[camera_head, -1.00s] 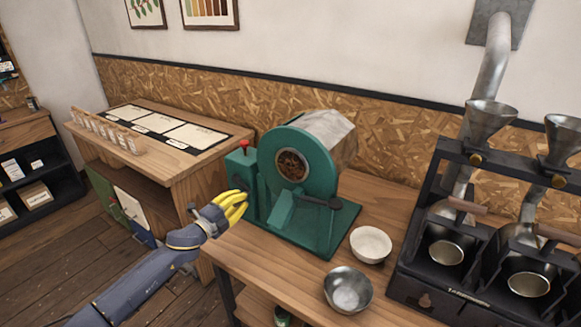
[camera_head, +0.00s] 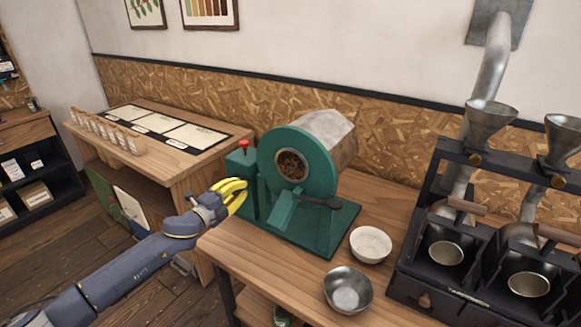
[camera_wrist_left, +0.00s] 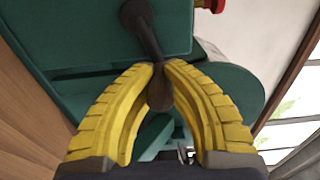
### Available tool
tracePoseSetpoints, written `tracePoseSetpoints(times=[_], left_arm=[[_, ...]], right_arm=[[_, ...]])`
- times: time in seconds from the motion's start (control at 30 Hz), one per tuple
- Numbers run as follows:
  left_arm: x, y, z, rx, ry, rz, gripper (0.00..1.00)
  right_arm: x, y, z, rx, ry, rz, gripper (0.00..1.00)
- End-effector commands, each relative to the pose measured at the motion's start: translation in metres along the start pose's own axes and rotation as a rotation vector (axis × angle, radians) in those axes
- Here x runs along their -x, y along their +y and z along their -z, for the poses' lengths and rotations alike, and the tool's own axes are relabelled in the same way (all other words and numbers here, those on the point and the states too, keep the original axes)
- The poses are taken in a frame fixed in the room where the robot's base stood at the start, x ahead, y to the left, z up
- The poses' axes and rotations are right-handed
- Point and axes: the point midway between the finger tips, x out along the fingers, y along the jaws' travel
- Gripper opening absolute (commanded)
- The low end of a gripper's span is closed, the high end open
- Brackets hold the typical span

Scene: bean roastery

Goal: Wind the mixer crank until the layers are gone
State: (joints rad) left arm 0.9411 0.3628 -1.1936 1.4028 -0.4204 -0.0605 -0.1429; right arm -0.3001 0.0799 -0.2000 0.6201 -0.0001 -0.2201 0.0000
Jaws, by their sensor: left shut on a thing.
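The green mixer (camera_head: 320,222) stands on the wooden bench, with a grey faceted drum (camera_head: 325,130) behind its round green front. Brown contents (camera_head: 291,165) show through the round opening; I cannot make out layers at this size. My left gripper (camera_head: 238,188) is at the mixer's left side, beside its green box. In the left wrist view the dark crank (camera_wrist_left: 143,30) comes down from the green housing, and its rounded handle end lies between the yellow fingers of my left gripper (camera_wrist_left: 160,68), which are shut on it. The head view hides the crank behind the fingers. My right gripper is out of view.
A white bowl (camera_head: 370,244) and a metal bowl (camera_head: 348,290) stand right of the mixer. A black machine with metal funnels (camera_head: 485,240) fills the right. A red button (camera_head: 244,144) tops the green box. A side table (camera_head: 190,170) stands at left.

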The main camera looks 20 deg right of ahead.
Motion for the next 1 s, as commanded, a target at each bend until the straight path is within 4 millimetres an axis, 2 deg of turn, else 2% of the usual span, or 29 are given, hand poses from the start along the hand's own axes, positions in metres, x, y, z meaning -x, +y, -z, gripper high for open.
tracePoseSetpoints(times=[0.1, 0.37, 0.6, 0.87, 1.0], left_arm=[[0.001, -0.011, -0.007, -0.006, -0.006, -0.001, 0.0], [0.001, -0.019, -0.012, -0.004, -0.006, -0.002, 0.0], [0.001, -0.033, -0.027, -0.003, -0.007, -0.003, 0.0], [0.001, -0.038, -0.036, -0.003, -0.006, -0.004, 0.0], [0.001, -0.041, -0.047, -0.003, -0.008, -0.004, 0.0]], right_arm=[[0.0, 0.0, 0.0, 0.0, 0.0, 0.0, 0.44], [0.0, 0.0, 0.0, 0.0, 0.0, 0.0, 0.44], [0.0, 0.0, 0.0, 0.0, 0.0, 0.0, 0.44], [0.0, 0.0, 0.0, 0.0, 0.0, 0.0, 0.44], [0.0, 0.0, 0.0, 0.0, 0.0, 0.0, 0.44]])
